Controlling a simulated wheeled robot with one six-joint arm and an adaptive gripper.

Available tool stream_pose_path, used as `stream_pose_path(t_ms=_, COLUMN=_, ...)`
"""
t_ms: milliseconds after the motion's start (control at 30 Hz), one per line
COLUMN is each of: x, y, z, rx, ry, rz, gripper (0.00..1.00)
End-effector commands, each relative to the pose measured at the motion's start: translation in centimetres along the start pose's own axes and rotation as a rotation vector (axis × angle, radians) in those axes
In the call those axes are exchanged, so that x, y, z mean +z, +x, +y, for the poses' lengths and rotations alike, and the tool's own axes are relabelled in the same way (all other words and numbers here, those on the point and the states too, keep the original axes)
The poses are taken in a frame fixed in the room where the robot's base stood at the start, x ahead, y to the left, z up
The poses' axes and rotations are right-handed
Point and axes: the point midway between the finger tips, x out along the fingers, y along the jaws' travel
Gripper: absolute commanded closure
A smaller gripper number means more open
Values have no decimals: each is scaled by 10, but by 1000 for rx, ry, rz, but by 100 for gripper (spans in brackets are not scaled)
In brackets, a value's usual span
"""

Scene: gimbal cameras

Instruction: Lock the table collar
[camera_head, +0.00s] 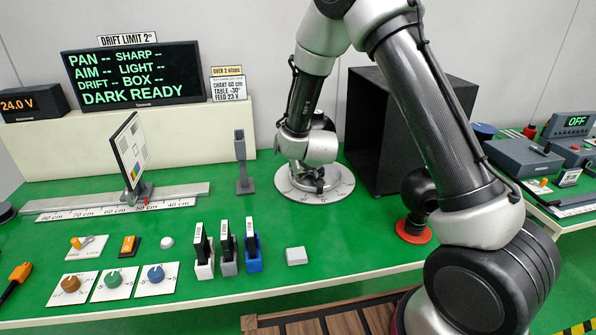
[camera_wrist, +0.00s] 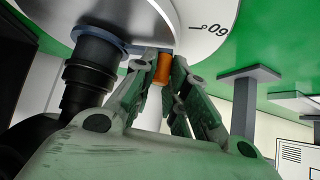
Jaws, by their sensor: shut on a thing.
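The round white turntable (camera_head: 342,190) with degree marks stands at the back middle of the green bench. It fills the top of the wrist view as a white disc (camera_wrist: 222,12), where a "60" mark shows. A blue-grey collar ring (camera_wrist: 92,37) sits around a dark stepped cylinder (camera_wrist: 88,72) against the disc. My gripper (camera_wrist: 161,72) is shut on a small orange handle (camera_wrist: 162,66) beside the collar. How the handle joins the collar is hidden. In the head view my gripper (camera_head: 318,182) is low over the turntable, mostly hidden by the wrist.
A black open box (camera_head: 365,130) stands close right of the turntable, and a grey post (camera_head: 241,165) stands to its left. A chart on a rail (camera_head: 131,150) is further left. Several slotted holders (camera_head: 227,255) and three knobs (camera_head: 114,279) are in front. The display reads "DARK READY" (camera_head: 135,75).

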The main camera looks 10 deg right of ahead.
Motion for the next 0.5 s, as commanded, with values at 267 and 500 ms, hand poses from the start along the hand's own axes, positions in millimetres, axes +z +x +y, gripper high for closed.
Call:
stream_pose_path(t_ms=267, x=4, y=1, z=4, rx=6, ry=2, rz=-8, gripper=65)
stream_pose_path(t_ms=500, x=3, y=1, z=2, rx=3, ry=2, rz=-5, gripper=63)
